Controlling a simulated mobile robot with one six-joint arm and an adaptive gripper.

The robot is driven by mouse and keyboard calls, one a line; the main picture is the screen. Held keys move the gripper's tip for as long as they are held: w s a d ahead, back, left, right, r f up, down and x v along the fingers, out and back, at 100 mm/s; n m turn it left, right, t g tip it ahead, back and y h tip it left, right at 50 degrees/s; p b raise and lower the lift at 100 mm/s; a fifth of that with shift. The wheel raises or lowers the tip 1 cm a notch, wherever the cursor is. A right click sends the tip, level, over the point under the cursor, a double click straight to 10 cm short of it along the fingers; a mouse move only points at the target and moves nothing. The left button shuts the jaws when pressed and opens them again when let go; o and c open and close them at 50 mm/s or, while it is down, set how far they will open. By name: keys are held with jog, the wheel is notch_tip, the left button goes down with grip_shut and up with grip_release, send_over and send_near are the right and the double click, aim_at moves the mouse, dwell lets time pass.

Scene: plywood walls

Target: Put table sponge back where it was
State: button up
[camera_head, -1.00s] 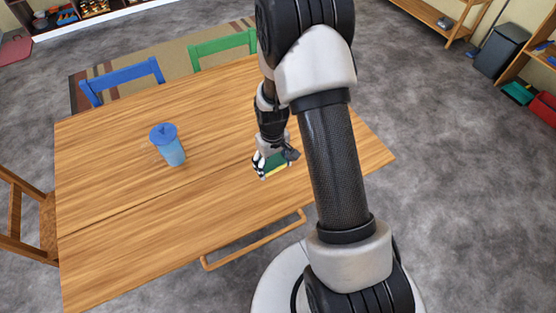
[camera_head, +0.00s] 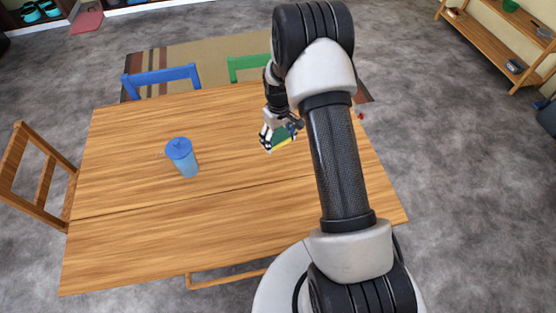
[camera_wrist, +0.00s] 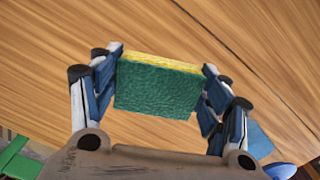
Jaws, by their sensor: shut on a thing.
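The sponge (camera_wrist: 157,88), green with a yellow layer, is held between the two fingers of my gripper (camera_wrist: 160,85) in the wrist view. It also shows in the head view (camera_head: 282,137), below the gripper fingers (camera_head: 278,136). My gripper is shut on it, over the wooden table (camera_head: 130,235). The head view does not make clear how high the sponge is above the tabletop. My arm hides part of the table's right side.
A blue chair (camera_head: 162,78) and a green chair (camera_head: 248,66) stand at the far edge, a wooden chair (camera_head: 40,180) at the left. The tabletop's front left is clear.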

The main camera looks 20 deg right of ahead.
aim_at(279, 165)
notch_tip(279, 165, down, 14)
jog(key=shift+r+b, duration=0.15)
jog(key=shift+b, duration=1)
jog(key=o, duration=1)
